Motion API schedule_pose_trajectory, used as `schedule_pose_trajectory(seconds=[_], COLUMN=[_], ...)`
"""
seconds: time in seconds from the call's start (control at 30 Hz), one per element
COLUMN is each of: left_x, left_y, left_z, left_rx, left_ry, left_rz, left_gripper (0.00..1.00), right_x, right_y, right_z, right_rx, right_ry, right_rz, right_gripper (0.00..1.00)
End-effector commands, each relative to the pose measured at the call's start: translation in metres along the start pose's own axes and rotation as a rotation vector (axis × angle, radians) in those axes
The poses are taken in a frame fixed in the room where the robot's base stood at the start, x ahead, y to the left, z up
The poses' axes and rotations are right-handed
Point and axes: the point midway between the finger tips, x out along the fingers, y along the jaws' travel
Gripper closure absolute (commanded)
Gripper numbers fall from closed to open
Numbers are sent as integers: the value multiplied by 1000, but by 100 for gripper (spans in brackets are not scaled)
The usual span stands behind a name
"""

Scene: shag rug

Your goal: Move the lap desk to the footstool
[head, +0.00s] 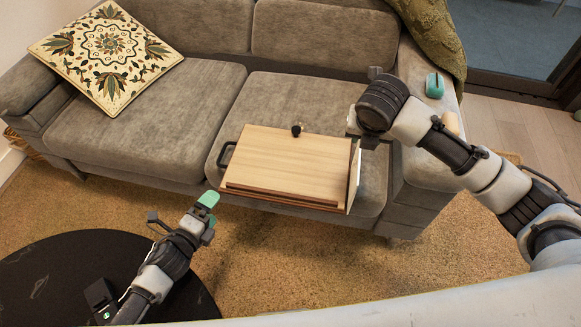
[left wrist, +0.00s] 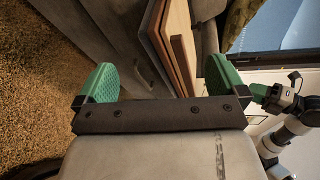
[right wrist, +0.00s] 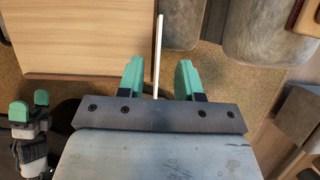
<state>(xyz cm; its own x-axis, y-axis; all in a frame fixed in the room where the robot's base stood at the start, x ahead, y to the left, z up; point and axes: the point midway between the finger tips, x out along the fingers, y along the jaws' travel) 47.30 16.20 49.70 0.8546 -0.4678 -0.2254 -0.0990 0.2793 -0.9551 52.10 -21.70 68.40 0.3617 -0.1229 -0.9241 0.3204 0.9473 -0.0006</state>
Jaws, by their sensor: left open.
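The lap desk (head: 290,165), a light wood board with a dark front ledge and a black handle on its left, is at the right sofa seat's front. It also shows in the right wrist view (right wrist: 80,40). My left gripper (head: 207,205) is open and empty, short of its front left corner. My right gripper (right wrist: 158,80) is at the desk's right side, its fingers part way apart around a thin white panel edge (right wrist: 159,45), with gaps visible on both sides. I cannot identify a footstool for sure.
A round black top (head: 60,275) is at the lower left. The grey sofa (head: 190,90) has a patterned cushion (head: 106,50) and a green throw (head: 437,35). A teal object (head: 434,86) sits on its right arm. Rug (head: 290,265) lies clear in front.

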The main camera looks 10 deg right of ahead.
Motion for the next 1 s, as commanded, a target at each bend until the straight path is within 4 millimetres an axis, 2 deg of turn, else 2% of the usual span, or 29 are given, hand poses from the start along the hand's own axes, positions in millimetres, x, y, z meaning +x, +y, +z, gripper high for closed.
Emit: schedule_pose_trajectory(seconds=[0.3, 0.5, 0.7, 1.0], left_x=[58, 85, 95, 96], left_y=[-2, -1, 0, -1], left_z=[0, 0, 0, 0], left_rx=[-2, -2, -2, -1], left_ry=[-2, -1, 0, 0], left_rz=[-2, 0, 0, -1], left_gripper=[0, 0, 0, 2], right_x=[58, 84, 96, 96], right_y=[0, 0, 0, 0], right_z=[-1, -1, 0, 0], right_rx=[1, 1, 1, 0], right_ry=[3, 1, -1, -1], right_rz=[-1, 0, 0, 0], right_gripper=[65, 65, 65, 66])
